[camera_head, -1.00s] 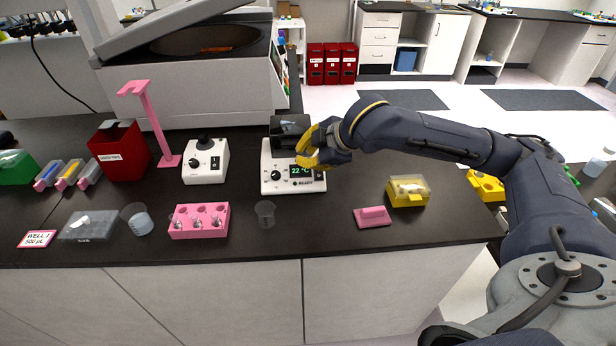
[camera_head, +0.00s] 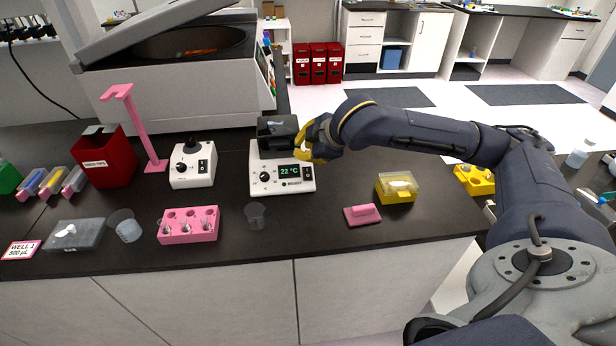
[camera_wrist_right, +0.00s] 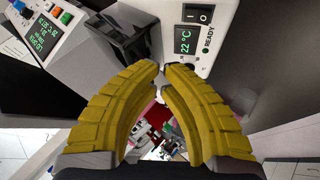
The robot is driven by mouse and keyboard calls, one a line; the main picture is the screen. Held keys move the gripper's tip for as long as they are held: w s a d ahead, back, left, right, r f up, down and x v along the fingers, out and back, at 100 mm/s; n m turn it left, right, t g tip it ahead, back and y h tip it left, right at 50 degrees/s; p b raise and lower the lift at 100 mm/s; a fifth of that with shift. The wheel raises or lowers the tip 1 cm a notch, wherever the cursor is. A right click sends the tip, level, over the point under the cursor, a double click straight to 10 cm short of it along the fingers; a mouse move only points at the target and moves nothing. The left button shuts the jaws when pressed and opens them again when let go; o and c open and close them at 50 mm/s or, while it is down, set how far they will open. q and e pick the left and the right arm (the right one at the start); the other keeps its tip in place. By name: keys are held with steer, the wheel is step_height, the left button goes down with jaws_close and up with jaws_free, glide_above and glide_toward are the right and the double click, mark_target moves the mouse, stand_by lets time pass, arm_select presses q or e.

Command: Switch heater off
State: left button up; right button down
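The heater (camera_head: 268,184) is a white unit with a black block on top, a round knob and a lit display reading 22 °C. Its rocker switch (camera_wrist_right: 197,14), marked with a line and a circle, shows in the right wrist view near a READY label. I cannot tell surely which side of the switch is pressed. My right gripper (camera_head: 303,152) has yellow fingers and is just right of the heater's black block, above the switch side. In the right wrist view its fingertips (camera_wrist_right: 161,70) are almost together with nothing between them. My left gripper is not in view.
A white device with a knob (camera_head: 193,165) stands left of the heater. A pink tube rack (camera_head: 188,236), a small clear cup (camera_head: 255,216) and a pink block (camera_head: 362,216) lie in front. A yellow box (camera_head: 396,190) is to the right. A large open-lidded machine (camera_head: 180,90) stands behind.

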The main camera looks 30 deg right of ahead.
mark_target(298, 170)
steer(key=shift+w+d+f, duration=0.1)
steer(key=shift+w+f, duration=0.15)
steer(key=shift+f, duration=0.95)
steer(key=shift+w+d+f, duration=0.15)
steer(key=shift+w+f, duration=0.05)
steer(key=shift+f, duration=1)
steer(key=shift+w+d+f, duration=0.1)
steer(key=shift+w+f, duration=0.15)
steer(key=shift+f, duration=0.95)
steer(key=shift+w+f, duration=0.2)
steer(key=shift+f, duration=0.5)
steer(key=shift+r, duration=0.15)
steer(key=shift+s+r, duration=0.2)
steer(key=shift+r, duration=0.4)
steer(key=shift+s+a+r, duration=0.1)
steer(key=shift+s+r, duration=0.05)
steer(key=shift+r, duration=0.65)
steer(key=shift+s+a+r, duration=0.1)
steer(key=shift+s+r, duration=0.1)
steer(key=shift+r, duration=0.6)
steer(key=shift+s+a+r, duration=0.1)
steer(key=shift+s+r, duration=0.05)
steer(key=shift+r, duration=0.65)
